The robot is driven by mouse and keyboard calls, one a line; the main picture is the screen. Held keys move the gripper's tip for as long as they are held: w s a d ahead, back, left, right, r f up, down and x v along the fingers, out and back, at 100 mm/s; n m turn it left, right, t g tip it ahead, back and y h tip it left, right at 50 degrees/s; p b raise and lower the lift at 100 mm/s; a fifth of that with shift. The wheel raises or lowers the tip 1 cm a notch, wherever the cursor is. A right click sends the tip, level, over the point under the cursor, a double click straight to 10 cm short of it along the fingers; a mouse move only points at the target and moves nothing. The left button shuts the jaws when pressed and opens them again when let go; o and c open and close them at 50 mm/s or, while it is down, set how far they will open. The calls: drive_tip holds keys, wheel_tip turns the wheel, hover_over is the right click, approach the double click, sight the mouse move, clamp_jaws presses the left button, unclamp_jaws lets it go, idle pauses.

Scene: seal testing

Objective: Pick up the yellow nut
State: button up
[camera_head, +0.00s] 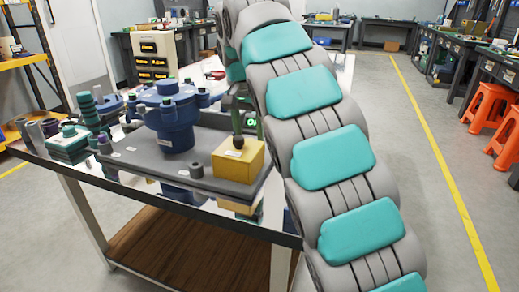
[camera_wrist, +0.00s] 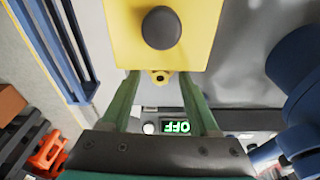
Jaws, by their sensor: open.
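A small yellow nut-like piece (camera_wrist: 159,77) with a dark hole shows in the wrist view, at the near edge of a yellow block (camera_wrist: 190,52). The block carries a dark round knob (camera_wrist: 161,27). In the head view the yellow block (camera_head: 238,163) stands at the table's right front; I cannot make out the nut there. My gripper (camera_wrist: 158,84) is open, its two green fingers apart on either side of the nut. It holds nothing that I can see.
A blue flanged valve body (camera_head: 172,120) stands left of the yellow block on a dark grey plate (camera_head: 133,153). A small grey cylinder (camera_head: 196,170) is near the plate's front. A green "OFF" display (camera_wrist: 182,126) shows between the fingers. Orange stools (camera_head: 488,108) stand far right; the floor between is clear.

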drive_tip(key=shift+c, duration=0.3)
clamp_jaws()
idle(0.4)
